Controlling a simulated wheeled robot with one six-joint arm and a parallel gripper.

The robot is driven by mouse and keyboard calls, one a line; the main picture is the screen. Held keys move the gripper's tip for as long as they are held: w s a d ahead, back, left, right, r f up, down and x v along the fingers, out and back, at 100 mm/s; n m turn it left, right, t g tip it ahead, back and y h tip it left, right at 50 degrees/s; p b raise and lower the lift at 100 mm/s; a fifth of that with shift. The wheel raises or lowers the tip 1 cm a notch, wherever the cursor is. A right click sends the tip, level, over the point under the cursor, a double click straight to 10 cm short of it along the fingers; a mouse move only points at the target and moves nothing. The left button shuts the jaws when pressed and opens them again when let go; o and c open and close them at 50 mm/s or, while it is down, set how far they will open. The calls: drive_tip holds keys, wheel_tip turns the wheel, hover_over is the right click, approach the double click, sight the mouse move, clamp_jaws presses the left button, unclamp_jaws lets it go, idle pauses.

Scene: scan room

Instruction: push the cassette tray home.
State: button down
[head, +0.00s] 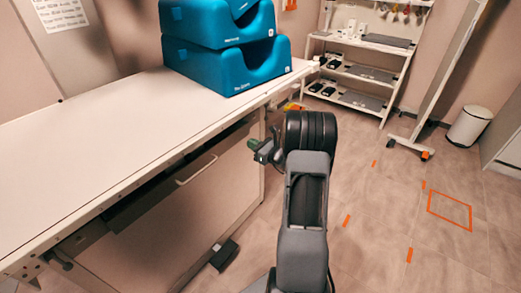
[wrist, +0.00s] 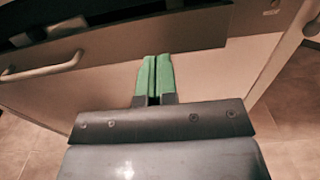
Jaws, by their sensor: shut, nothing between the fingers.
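The cassette tray (head: 145,196) is under the long table's top, and a dark gap shows behind its front's upper edge. Its front carries a pale bar handle (head: 197,169). In the wrist view the tray front (wrist: 180,42) is a brown panel across the top, with the handle (wrist: 42,67) at left and a dark interior behind. My gripper (head: 254,143) is beside the right end of the table's front. Its green fingertips (wrist: 154,62) are shut together and empty, overlapping the panel's lower edge in the wrist view. I cannot tell whether they touch it.
Two stacked blue foam supports (head: 230,70) stand on the table (head: 95,125). A dark pedal-like object (head: 225,255) is on the floor by the table. A white shelf rack (head: 355,75), a wheeled screen (head: 436,75) and a bin (head: 468,127) stand behind. Floor at right is clear.

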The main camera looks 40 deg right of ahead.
sight(235, 135)
drive_tip(key=shift+x, duration=3.4)
